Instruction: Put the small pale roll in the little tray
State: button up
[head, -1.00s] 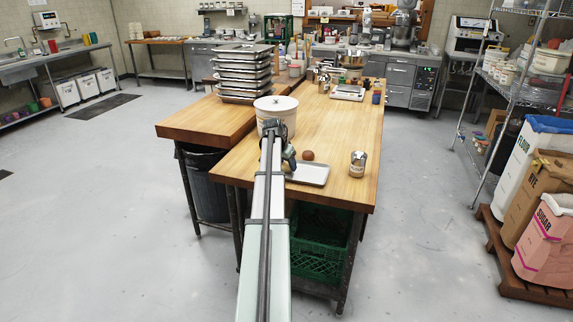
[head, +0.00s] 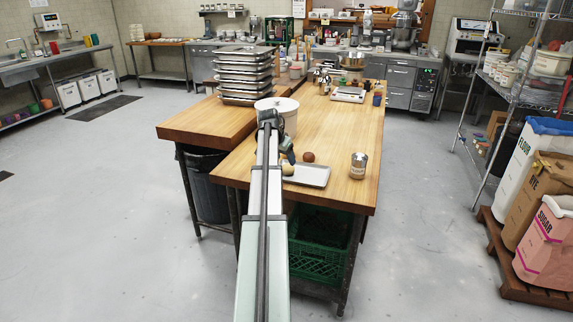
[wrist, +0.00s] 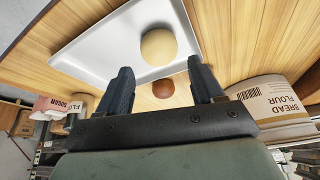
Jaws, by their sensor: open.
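The small pale roll (wrist: 158,46) rests on the little tray (wrist: 95,48), close to the tray's edge in the wrist view. In the head view the roll (head: 288,169) shows at the left end of the tray (head: 312,177). My gripper (wrist: 162,82) is open, with its two dark fingers apart and clear of the pale roll. In the head view my gripper (head: 290,157) is just above and behind the roll, partly hidden by my arm. A brown roll (wrist: 163,90) lies on the table beyond the tray, also seen in the head view (head: 308,157).
A bread flour tub (head: 284,118) stands behind my gripper at the left. A labelled jar (head: 358,165) stands right of the tray. Stacked sheet pans (head: 243,70) are farther back. The table's middle right (head: 345,125) is clear.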

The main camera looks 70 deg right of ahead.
jog(key=v, duration=0.6)
jog(key=shift+a+r, duration=0.2)
jog(key=shift+r, duration=0.15)
jog(key=shift+w, duration=0.1)
